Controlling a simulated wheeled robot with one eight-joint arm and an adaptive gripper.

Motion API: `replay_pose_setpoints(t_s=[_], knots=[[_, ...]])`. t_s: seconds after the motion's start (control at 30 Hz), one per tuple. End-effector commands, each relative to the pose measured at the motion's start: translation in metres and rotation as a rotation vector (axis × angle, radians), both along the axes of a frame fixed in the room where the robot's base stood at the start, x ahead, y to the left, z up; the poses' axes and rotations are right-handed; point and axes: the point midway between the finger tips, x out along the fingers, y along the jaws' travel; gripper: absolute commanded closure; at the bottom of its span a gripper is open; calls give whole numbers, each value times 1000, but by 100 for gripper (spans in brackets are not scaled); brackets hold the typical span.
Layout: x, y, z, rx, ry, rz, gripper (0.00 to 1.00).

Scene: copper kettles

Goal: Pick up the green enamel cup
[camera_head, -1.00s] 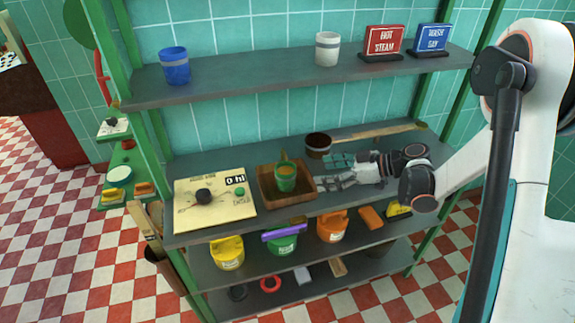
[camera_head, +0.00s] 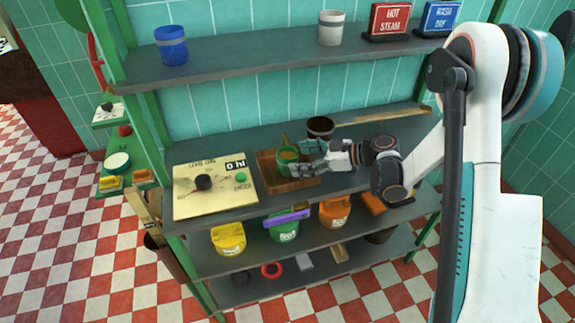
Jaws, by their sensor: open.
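The green enamel cup (camera_head: 287,156) stands in a shallow brown wooden tray (camera_head: 281,185) on the middle shelf. Something brownish shows inside the cup. My gripper (camera_head: 302,159) reaches in from the right over the tray, its fingers apart at the cup's right side. One finger shows behind and one in front on the right of the cup. I cannot tell whether they touch it. The cup's right side is partly hidden by the fingers.
A dark brown pot (camera_head: 320,127) stands just behind my gripper. A cream panel with a black knob (camera_head: 203,182) lies left of the tray. The upper shelf (camera_head: 250,49) runs above, holding a blue cup (camera_head: 171,46) and a white cup (camera_head: 331,28).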

Motion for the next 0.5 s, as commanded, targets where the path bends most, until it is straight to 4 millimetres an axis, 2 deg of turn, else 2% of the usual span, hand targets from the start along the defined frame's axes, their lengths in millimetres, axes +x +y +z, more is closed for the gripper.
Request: replay_pose_setpoints(t_s=[0.3, 0.5], knots=[[7, 39, -16, 0, -1, 3, 22], [10, 45, -17, 0, 0, 1, 22]])
